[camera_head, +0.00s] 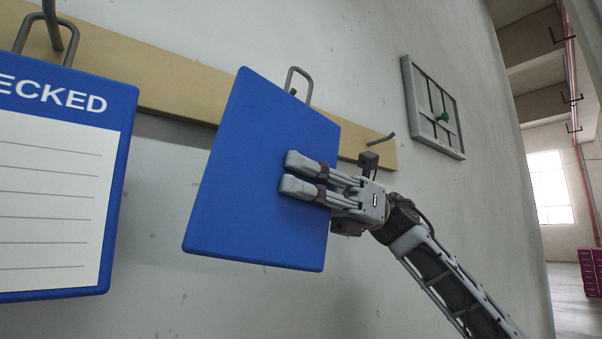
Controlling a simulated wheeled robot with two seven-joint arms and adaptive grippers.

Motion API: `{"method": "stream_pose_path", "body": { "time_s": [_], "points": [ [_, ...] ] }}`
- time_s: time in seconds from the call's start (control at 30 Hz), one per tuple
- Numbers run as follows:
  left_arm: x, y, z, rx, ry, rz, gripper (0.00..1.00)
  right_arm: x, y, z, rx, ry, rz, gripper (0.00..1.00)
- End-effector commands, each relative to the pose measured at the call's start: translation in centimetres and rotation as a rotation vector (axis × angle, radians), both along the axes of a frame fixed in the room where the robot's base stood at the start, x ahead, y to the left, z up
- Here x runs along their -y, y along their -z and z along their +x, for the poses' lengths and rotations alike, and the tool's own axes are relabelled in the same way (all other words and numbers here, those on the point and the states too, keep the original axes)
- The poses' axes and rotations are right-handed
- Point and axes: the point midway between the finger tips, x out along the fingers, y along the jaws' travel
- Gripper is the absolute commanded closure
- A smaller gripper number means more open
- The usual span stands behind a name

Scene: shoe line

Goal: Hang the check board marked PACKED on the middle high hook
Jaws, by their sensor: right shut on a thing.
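A blue board (255,190) is held up in front of the wooden rail, tilted, with a plain blue face toward me; no lettering shows on it, so I cannot read PACKED. Its wire loop (299,79) stands up at the top edge. A small dark hook tip (293,92) shows at the loop's foot, mostly hidden by the board; I cannot tell whether the loop is around it. My right gripper (289,174) is shut on the board, its fingers lying across the blue face from the right edge. My left gripper is not in view.
A board whose visible lettering reads "ECKED" (60,190) hangs at the left by its loop on a hook (50,22). The wooden rail (175,85) runs along the wall. A bare hook (381,139) is at its right end. A grey framed panel (410,90) is farther right.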

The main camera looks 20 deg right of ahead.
Motion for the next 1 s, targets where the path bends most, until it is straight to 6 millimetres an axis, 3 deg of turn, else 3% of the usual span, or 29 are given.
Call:
{"method": "stream_pose_path", "body": {
  "time_s": [1.0],
  "points": [
    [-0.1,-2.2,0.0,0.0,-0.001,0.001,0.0,-1.3,0.1,3.5,-0.001,0.0,0.001,1.0]
  ]
}}
